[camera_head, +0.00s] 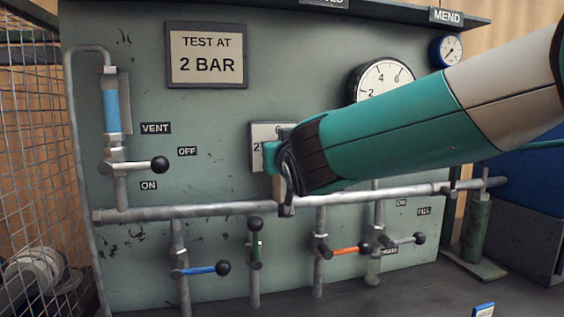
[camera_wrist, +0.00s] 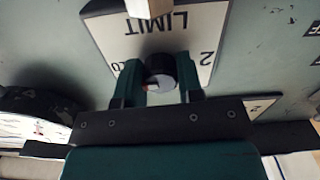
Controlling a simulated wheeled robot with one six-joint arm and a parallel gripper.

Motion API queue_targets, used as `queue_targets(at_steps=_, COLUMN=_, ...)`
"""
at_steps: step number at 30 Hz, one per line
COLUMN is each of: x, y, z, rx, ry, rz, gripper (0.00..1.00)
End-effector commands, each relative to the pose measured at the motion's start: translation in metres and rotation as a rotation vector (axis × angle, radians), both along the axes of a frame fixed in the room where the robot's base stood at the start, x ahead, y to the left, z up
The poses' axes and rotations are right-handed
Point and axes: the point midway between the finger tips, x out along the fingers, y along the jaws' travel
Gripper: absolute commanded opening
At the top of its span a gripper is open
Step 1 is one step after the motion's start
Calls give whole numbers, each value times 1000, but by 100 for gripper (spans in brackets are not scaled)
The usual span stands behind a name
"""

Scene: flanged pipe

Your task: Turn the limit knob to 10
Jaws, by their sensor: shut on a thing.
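The limit knob (camera_wrist: 160,68) is a small dark round knob with a pale face in the wrist view. It sits on a white plate marked LIMIT (camera_wrist: 155,38), seen upside down, with a 2 at right and a partly hidden number ending in 0 at left. My gripper (camera_wrist: 160,80) is shut on the knob, one teal finger on each side. A small orange mark shows on the knob's face; where it points I cannot tell. In the head view my gripper hides the knob, and only part of the limit plate (camera_head: 259,132) shows.
A horizontal pipe (camera_head: 200,211) runs just below my gripper. Valves with blue (camera_head: 195,271), green (camera_head: 255,249) and orange (camera_head: 345,251) handles hang under it. A large gauge (camera_head: 383,80) is partly behind my arm. A TEST AT 2 BAR sign (camera_head: 207,55) is upper left.

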Motion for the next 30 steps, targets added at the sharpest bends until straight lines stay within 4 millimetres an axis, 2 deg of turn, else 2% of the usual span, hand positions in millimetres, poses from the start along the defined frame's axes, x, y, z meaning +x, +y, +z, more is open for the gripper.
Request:
queue_targets(at_steps=9, x=0, y=-1, z=-2, rx=72, ry=26, rz=-3, gripper=11)
queue_targets(at_steps=22, x=0, y=-1, z=-2, rx=78, ry=28, rz=-2, gripper=11)
queue_targets(at_steps=23, x=0, y=-1, z=-2, rx=78, ry=28, rz=-2, gripper=41)
queue_targets(at_steps=25, x=0, y=0, z=-2, rx=79, ry=27, rz=-2, gripper=57)
queue_targets(at_steps=26, x=0, y=0, z=-1, rx=79, ry=27, rz=-1, gripper=60)
queue_targets(at_steps=30, x=0, y=0, z=-1, rx=79, ry=26, rz=-1, gripper=60)
